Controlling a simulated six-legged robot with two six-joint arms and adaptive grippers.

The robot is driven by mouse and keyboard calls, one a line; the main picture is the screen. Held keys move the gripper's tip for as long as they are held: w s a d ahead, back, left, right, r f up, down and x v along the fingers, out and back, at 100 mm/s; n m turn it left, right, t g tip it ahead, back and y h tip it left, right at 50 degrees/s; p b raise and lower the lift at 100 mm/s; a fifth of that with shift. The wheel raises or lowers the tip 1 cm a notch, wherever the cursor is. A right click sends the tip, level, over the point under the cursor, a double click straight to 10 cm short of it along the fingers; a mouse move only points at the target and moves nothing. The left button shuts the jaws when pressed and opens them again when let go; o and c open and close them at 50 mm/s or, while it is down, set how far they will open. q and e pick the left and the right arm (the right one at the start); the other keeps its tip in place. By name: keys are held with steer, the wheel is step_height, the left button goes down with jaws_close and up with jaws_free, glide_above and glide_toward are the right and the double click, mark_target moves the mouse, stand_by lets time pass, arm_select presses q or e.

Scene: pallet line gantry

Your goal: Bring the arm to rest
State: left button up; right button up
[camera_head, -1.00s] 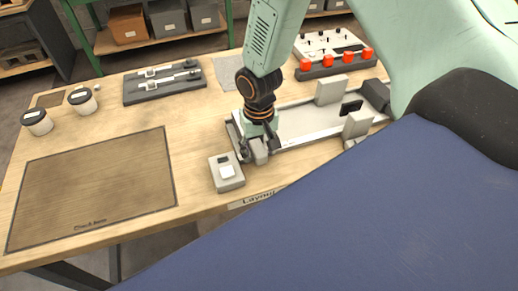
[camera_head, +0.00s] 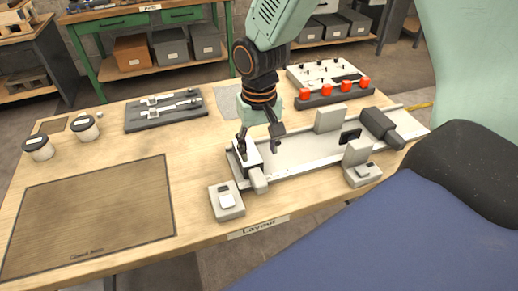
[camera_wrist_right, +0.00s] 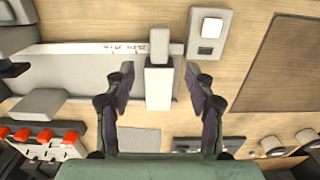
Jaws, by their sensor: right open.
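My right gripper (camera_head: 260,143) hangs from the mint arm, fingers pointing down and apart, over the left end of the long pale fixture (camera_head: 290,153). In the right wrist view, the open gripper (camera_wrist_right: 160,72) has a dark finger on each side of a pale grey block (camera_wrist_right: 159,44) at the fixture's end. The same block (camera_head: 258,181) shows in the head view below the gripper. I cannot tell the exact height gap. My left gripper is out of view.
A small grey switch box (camera_head: 227,201) stands near the table's front edge. A brown mat (camera_head: 90,215) lies at left, with two lidded cups (camera_head: 38,148) behind it. A dark rail tray (camera_head: 165,110) and a panel with red knobs (camera_head: 335,90) stand at the back.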

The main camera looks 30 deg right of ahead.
stand_by(0.3)
steer(key=shift+n+y, duration=0.4)
steer(key=s+a+f, duration=0.1)
steer(key=s+f, duration=0.2)
steer(key=f, duration=0.1)
steer(key=s+a+f, duration=0.1)
steer(key=s+f, duration=0.2)
steer(key=f, duration=0.2)
steer(key=s+a+f, duration=0.1)
steer(key=s+f, duration=0.2)
steer(key=f, duration=0.1)
steer(key=shift+s+a+f, duration=0.25)
steer(key=shift+s+a, duration=0.1)
steer(key=shift+a, duration=0.05)
steer(key=s+f+n, duration=0.1)
steer(key=s+f, duration=0.2)
steer(key=s, duration=0.5)
steer(key=s+f, duration=0.4)
steer(key=s, duration=0.3)
step_height(320, 180, down, 9)
steer(key=b, duration=0.8)
steer(key=shift+s+r+h+b, duration=0.2)
steer(key=shift+s+h+b, duration=0.05)
steer(key=shift+h+b, duration=0.15)
steer(key=shift+r, duration=0.1)
steer(key=shift+a, duration=0.1)
steer(key=shift+c, duration=0.2)
